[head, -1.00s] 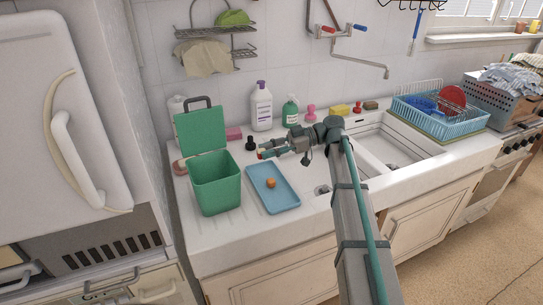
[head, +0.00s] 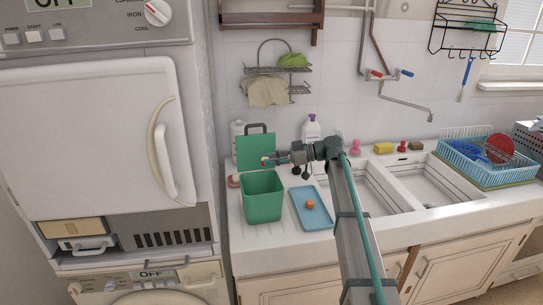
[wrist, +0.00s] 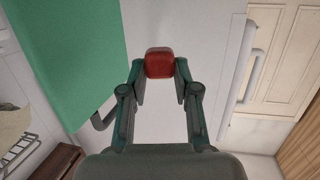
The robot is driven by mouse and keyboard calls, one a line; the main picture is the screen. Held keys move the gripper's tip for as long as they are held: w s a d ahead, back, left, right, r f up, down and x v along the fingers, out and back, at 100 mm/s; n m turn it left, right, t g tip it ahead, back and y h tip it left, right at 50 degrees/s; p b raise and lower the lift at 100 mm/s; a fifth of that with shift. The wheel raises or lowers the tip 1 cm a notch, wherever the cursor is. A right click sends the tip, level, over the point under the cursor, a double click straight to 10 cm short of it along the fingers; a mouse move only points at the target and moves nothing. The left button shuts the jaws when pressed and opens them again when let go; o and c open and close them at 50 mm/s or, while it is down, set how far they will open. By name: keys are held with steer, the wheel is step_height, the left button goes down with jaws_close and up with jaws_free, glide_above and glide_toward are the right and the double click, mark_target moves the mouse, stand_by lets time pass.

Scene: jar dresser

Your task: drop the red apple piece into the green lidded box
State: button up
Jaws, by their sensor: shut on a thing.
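The red apple piece (wrist: 159,64) is between my gripper's fingertips in the wrist view. My gripper (head: 268,161) is shut on it. In the head view the gripper's tip shows against the lower right of the raised green lid (head: 255,147), above the back of the green box (head: 263,200). The box stands upright on the counter with its lid swung up at the back. The lid's dark handle (head: 257,128) points up. In the wrist view the green lid (wrist: 70,55) fills the upper left. The inside bottom of the box is hidden.
A blue tray (head: 322,221) with a small orange piece (head: 310,204) lies right of the box. A white bottle (head: 312,131) stands behind my arm. The sink (head: 430,183) and a blue dish rack (head: 470,169) are farther right.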

steer(key=shift+f, duration=1.6)
steer(key=o, duration=1)
steer(key=shift+c, duration=0.2)
steer(key=shift+d, duration=0.1)
steer(key=d+r, duration=0.2)
steer(key=d, duration=0.9)
steer(key=shift+w+d+r, duration=0.2)
steer(key=shift+w+d, duration=0.05)
steer(key=shift+d, duration=0.05)
